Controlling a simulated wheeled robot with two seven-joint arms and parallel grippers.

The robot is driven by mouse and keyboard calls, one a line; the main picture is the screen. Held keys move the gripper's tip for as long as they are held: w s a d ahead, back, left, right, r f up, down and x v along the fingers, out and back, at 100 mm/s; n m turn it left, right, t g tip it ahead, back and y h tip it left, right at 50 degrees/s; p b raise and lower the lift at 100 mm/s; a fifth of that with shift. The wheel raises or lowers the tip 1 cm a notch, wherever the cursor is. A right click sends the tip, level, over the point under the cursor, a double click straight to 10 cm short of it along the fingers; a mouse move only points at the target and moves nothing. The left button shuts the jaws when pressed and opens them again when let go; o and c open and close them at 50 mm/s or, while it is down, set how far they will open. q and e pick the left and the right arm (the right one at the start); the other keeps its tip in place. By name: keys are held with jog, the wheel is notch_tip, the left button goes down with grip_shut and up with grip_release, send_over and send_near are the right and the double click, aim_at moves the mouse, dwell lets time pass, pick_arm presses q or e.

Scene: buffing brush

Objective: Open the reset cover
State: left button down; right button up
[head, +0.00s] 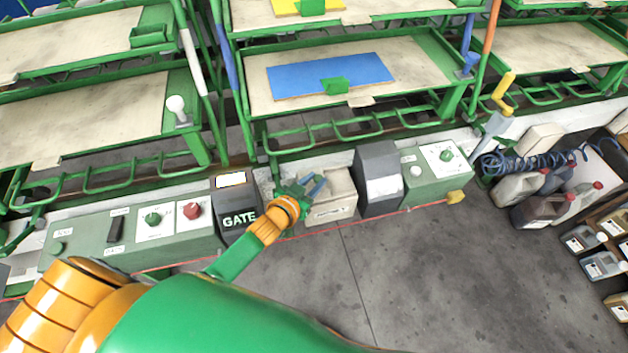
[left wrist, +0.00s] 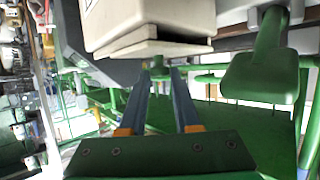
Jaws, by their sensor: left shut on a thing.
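The reset cover appears to be the beige box (head: 333,208) on the console, between the dark GATE box and a dark grey box; the small label on its front is too small to read. It fills the top of the left wrist view (left wrist: 140,22), with a thin dark gap above its flat lip. My left gripper (head: 318,186) is at the box's upper left side. In the left wrist view its blue fingers (left wrist: 160,72) are nearly parallel and a little apart, their tips at the beige lip. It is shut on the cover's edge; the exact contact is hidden. My right gripper is out of view.
The GATE box (head: 238,212) stands left of the cover, and the dark grey box (head: 380,180) stands close on its right. Green control panels (head: 135,235) with knobs flank them. Green-framed racks (head: 345,85) rise behind. Jugs (head: 540,200) stand at the right. The floor in front is clear.

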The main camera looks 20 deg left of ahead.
aim_at(331, 189)
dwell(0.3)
pick_arm(q)
jog(key=w+d, duration=0.1)
jog(key=d+b, duration=0.1)
jog(key=w+d, duration=0.1)
jog(key=shift+w+d+f+b, duration=0.15)
jog(key=shift+w+d+b, duration=0.15)
jog(key=shift+d+b, duration=0.1)
jog(key=shift+w+d, duration=0.15)
jog(key=shift+d, duration=0.15)
jog(key=c, duration=0.6)
grip_release()
